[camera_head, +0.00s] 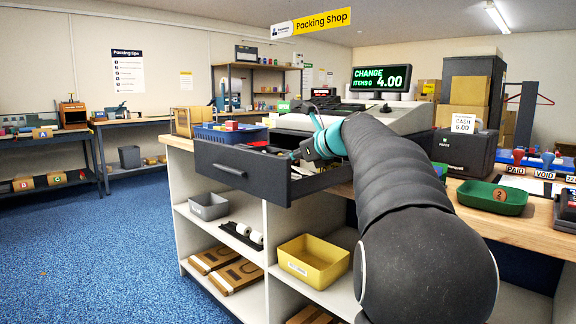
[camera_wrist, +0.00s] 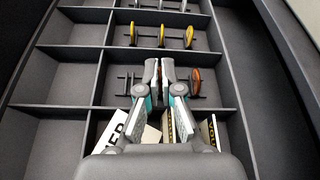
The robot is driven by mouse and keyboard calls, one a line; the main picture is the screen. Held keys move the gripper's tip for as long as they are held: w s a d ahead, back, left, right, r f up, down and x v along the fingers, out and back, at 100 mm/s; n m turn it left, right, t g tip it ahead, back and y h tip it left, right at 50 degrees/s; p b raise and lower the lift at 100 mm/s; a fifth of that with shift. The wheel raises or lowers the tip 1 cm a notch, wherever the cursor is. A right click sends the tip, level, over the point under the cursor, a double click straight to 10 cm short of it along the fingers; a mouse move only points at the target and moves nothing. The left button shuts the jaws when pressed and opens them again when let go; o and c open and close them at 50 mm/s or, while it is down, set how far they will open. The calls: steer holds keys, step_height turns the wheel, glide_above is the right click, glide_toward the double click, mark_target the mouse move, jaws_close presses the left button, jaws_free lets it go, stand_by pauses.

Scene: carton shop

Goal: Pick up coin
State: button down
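My gripper (camera_wrist: 159,72) reaches down into the open cash drawer (camera_head: 229,171). In the wrist view its two fingers point into a compartment with a copper-coloured coin (camera_wrist: 196,81) standing in a rack, just right of the fingertips. Several gold coins (camera_wrist: 161,36) stand upright in the compartment beyond. Silver-looking coins (camera_wrist: 183,5) show at the top edge. In the head view, the gripper (camera_head: 305,152) is over the drawer's right part, its tips hidden.
Dark divider walls (camera_wrist: 160,53) separate the compartments. White and tan printed cards (camera_wrist: 137,130) lie in the compartment below the fingers. A register display (camera_head: 382,78) reads change 4.00. A blue basket (camera_head: 230,135) and green tray (camera_head: 492,198) stand on the counter.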

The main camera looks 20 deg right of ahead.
steer(key=shift+d+f, duration=0.1)
steer(key=shift+f, duration=0.05)
step_height(320, 180, up, 4)
steer(key=shift+r+p, duration=0.25)
steer(key=shift+p, duration=0.5)
steer(key=s+d+r, duration=0.6)
steer(key=s+d, duration=0.1)
steer(key=d, duration=0.1)
steer(key=shift+s+d+r, duration=0.3)
steer(key=shift+s+d, duration=0.05)
steer(key=shift+s, duration=0.05)
